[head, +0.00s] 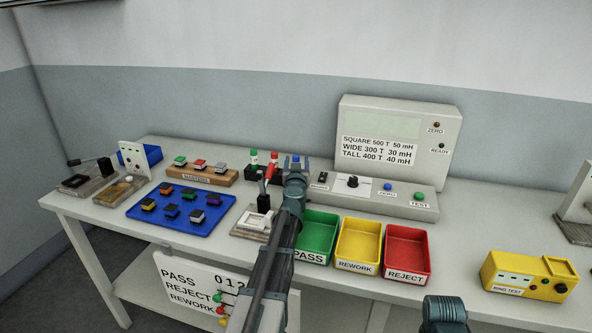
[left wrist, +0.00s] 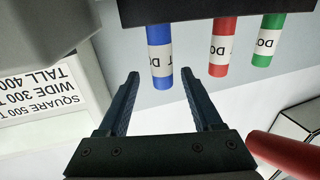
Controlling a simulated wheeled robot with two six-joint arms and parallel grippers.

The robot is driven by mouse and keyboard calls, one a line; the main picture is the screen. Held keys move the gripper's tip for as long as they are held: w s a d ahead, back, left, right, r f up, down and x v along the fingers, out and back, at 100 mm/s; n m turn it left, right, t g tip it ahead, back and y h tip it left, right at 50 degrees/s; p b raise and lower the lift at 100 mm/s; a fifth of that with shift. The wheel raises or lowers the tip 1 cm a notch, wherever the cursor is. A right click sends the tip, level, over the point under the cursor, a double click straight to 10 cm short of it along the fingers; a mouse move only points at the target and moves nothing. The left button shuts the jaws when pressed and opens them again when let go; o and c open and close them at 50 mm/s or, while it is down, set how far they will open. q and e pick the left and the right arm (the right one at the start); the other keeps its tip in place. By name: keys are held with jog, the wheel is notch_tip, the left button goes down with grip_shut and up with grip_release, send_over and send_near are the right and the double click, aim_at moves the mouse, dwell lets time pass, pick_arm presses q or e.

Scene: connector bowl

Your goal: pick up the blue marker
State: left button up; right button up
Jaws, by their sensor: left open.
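The blue marker (left wrist: 159,55) has a white label and stands with a red marker (left wrist: 222,48) and a green marker (left wrist: 267,42) at a black holder (left wrist: 215,8), which looks inverted in the left wrist view. My left gripper (left wrist: 160,75) is open, with its two fingertips just short of the blue marker and on either side of its line. The jaws are empty. In the head view my left gripper (head: 294,170) is in front of the holder and hides most of the blue marker.
A meter box (head: 397,143) with a control panel stands right of the markers. A red-handled lever (head: 270,172) is close to my left gripper. Green, yellow and red trays (head: 407,275) line the front edge. A blue tray (head: 145,213) of small parts is left.

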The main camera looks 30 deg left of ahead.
pick_arm(q)
jog(key=x, duration=0.5)
jog(key=shift+a+f, duration=0.1)
jog(key=shift+a, duration=0.1)
jog(key=shift+s, duration=0.1)
grip_shut()
